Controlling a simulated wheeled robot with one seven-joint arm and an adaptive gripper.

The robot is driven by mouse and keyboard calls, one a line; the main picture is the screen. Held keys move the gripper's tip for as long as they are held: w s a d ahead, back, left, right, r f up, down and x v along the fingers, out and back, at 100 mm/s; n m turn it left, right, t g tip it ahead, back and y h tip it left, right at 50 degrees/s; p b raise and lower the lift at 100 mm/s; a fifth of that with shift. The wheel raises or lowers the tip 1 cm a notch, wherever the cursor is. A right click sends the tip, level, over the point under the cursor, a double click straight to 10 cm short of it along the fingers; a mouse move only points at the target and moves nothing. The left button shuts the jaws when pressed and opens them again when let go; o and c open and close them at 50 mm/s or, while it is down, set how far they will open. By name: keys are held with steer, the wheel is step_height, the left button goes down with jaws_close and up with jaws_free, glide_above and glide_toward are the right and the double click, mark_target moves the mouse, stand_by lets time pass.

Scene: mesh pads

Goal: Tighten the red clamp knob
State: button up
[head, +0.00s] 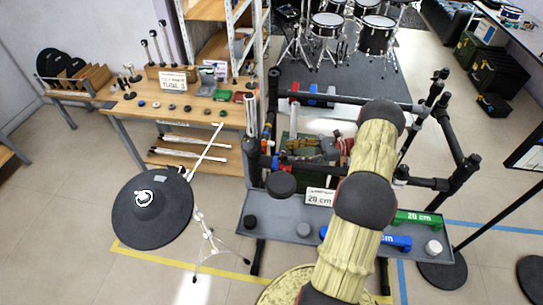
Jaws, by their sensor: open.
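A dark rack frame of tubes stands right of centre in the head view. Another red patch (345,145) shows beside my arm. I cannot tell which of these is the red clamp knob. My gripper (322,149), grey and small, appears inside the frame, left of my arm, open, with nothing visibly held. My yellow arm hides part of the frame and the gripper's wrist.
A grey tray (283,222) at the frame's front holds dark knobs, a green bar (417,219) and a 20 cm sign (319,197). A black round pad (152,210) on a stand is at left. A wooden workbench (190,100) and drums (328,25) are behind.

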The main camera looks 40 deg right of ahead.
steer(key=shift+s+d+f, duration=0.1)
steer(key=shift+d+f, duration=0.05)
steer(key=shift+f, duration=0.1)
steer(key=shift+b+x, duration=0.45)
steer(key=shift+x, duration=3.35)
steer(key=shift+c, duration=0.9)
jaws_close()
